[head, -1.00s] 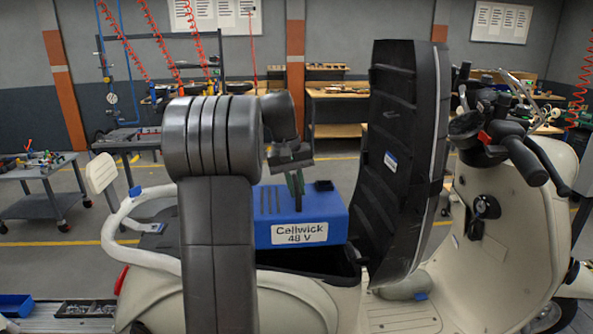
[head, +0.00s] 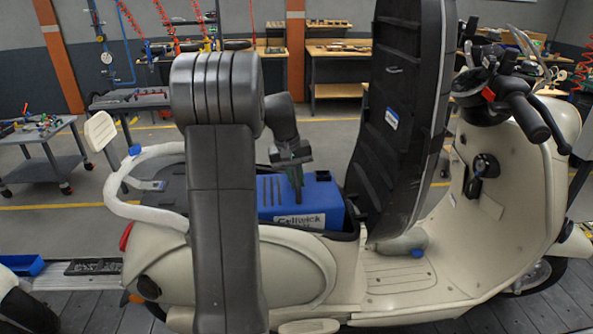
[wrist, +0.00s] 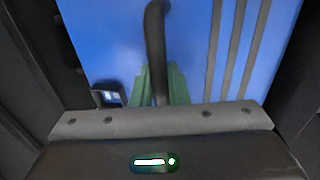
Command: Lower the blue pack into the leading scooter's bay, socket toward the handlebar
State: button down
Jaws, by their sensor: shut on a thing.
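The blue pack (head: 330,203) labelled "Cellwick" is partly sunk in the bay (head: 347,235) of the cream scooter (head: 290,270); the rim hides the lower part of its label. My gripper (head: 297,182) is shut on the pack's black handle (wrist: 155,45), its green fingers showing on the handle in the wrist view (wrist: 160,85). The dark socket (wrist: 108,94) is on the pack's top, at the end toward the handlebar (head: 518,95) on the right. The pack looks about level. Its underside and the bay floor are hidden.
The raised black seat (head: 400,120) stands close to the right of the pack. The cream grab rail (head: 125,200) curves round the left. My arm hides part of the bay's left side. A tool cart (head: 45,150) stands farther back left.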

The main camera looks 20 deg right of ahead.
notch_tip(320, 180, down, 11)
jog(key=shift+f, duration=0.15)
notch_tip(320, 180, down, 11)
jog(key=b, duration=0.5)
jog(key=shift+b, duration=0.3)
dwell(0.6)
dwell(0.9)
jog(key=shift+f+b, duration=1.25)
jog(key=shift+b, duration=0.05)
dwell(0.5)
jog(key=c, duration=1.4)
grip_release()
jog(key=shift+s, duration=0.1)
jog(key=shift+o, duration=0.4)
jog(key=shift+f, duration=0.15)
jog(key=a+r, duration=0.1)
jog(key=r, duration=0.3)
jog(key=r+b, duration=0.1)
jog(key=r, duration=0.4)
jog(key=a+r, duration=0.1)
jog(key=r, duration=0.3)
jog(key=shift+w+a+r+b, duration=0.3)
jog(key=shift+a+r, duration=0.05)
jog(key=shift+r, duration=0.05)
